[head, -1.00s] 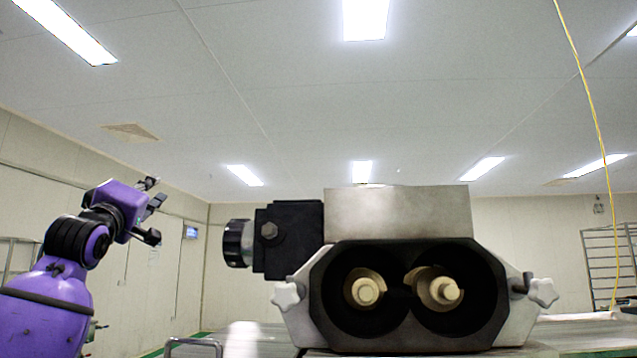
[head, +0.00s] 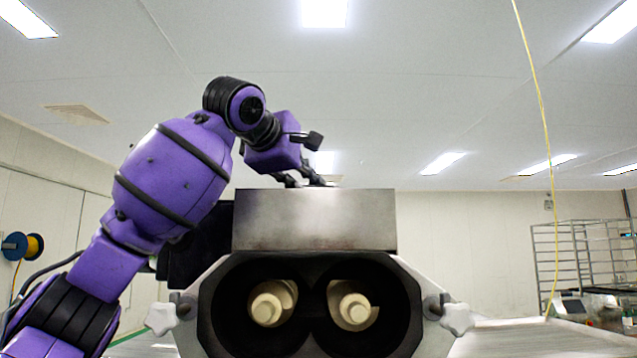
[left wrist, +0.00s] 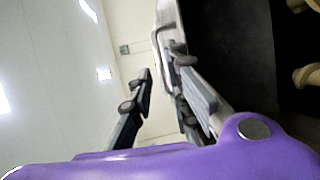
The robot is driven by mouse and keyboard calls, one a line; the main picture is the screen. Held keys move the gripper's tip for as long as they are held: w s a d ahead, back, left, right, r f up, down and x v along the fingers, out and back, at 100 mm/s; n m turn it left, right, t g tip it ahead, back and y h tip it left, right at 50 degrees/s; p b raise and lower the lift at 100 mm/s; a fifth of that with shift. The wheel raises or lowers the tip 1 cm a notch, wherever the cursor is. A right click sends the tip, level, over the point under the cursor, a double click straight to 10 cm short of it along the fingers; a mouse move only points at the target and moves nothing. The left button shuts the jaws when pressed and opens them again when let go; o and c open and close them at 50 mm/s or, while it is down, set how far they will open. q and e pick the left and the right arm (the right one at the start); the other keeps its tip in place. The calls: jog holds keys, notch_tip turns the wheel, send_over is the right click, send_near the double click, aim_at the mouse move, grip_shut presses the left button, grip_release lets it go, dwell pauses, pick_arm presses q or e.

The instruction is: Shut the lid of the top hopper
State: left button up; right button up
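The top hopper (head: 314,219) is a grey steel box above the machine's twin dark barrels. In the left wrist view, a dark cavity (left wrist: 235,45) with cream-coloured parts at its right edge looks like the open hopper's inside. A metal edge with a bent handle (left wrist: 158,45) runs beside it; I cannot tell whether this is the lid or the rim. My left gripper (head: 315,160) is just above the hopper's top edge. My right gripper is out of view.
Two cream screw ends (head: 268,303) sit in the barrels, with white star knobs (head: 457,318) at both sides. A wire rack (head: 575,250) stands at the right. A yellow cable (head: 540,110) hangs from the ceiling. The space above the hopper's right half is clear.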

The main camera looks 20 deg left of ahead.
pick_arm(q)
jog(key=w, duration=0.2)
jog(key=w+f, duration=0.1)
jog(key=w, duration=0.1)
jog(key=shift+w+a, duration=0.15)
jog(key=shift+a, duration=0.05)
jog(key=shift+w+d, duration=0.1)
jog(key=shift+w, duration=0.25)
jog(key=shift+s, duration=0.1)
jog(key=shift+c, duration=0.5)
grip_shut()
